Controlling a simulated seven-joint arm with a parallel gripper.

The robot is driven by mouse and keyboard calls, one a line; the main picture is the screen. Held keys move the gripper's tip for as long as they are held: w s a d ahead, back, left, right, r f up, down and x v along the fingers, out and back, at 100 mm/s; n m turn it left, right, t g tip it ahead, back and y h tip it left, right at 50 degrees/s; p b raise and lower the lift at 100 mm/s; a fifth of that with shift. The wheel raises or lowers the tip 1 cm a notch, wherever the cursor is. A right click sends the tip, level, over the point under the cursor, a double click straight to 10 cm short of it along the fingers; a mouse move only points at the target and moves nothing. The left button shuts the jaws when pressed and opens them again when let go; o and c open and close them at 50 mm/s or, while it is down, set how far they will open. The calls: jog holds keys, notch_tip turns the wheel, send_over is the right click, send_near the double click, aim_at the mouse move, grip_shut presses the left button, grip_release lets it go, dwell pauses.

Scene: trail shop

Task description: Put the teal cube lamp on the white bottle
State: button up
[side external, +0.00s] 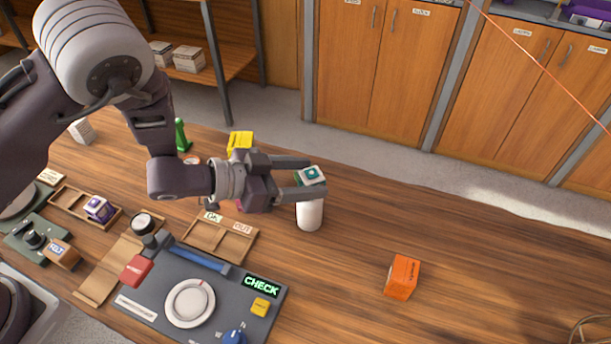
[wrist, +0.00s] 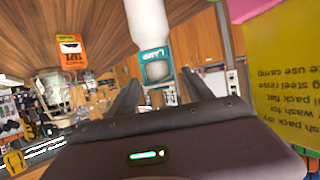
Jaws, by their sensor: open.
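The teal cube lamp (side external: 311,174) sits on top of the white bottle (side external: 310,214), which stands upright on the wooden table. In the wrist view the lamp (wrist: 157,68) shows its teal face and label, touching the end of the white bottle (wrist: 148,20). My gripper (side external: 308,177) reaches in level from the left, with its fingers on either side of the lamp. In the wrist view my gripper (wrist: 161,92) is open, and gaps show between the fingers and the lamp. The finger nearest the side camera hides part of the lamp's lower edge and the bottle's top.
An orange box (side external: 402,277) stands right of the bottle. A yellow box (side external: 240,141) and a green item (side external: 182,136) stand behind my wrist. A wooden tray (side external: 220,238) and a grey console (side external: 200,300) lie in front. The table right of the bottle is mostly clear.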

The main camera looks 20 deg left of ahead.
jog(key=v, duration=0.7)
jog(key=shift+a+r, duration=0.1)
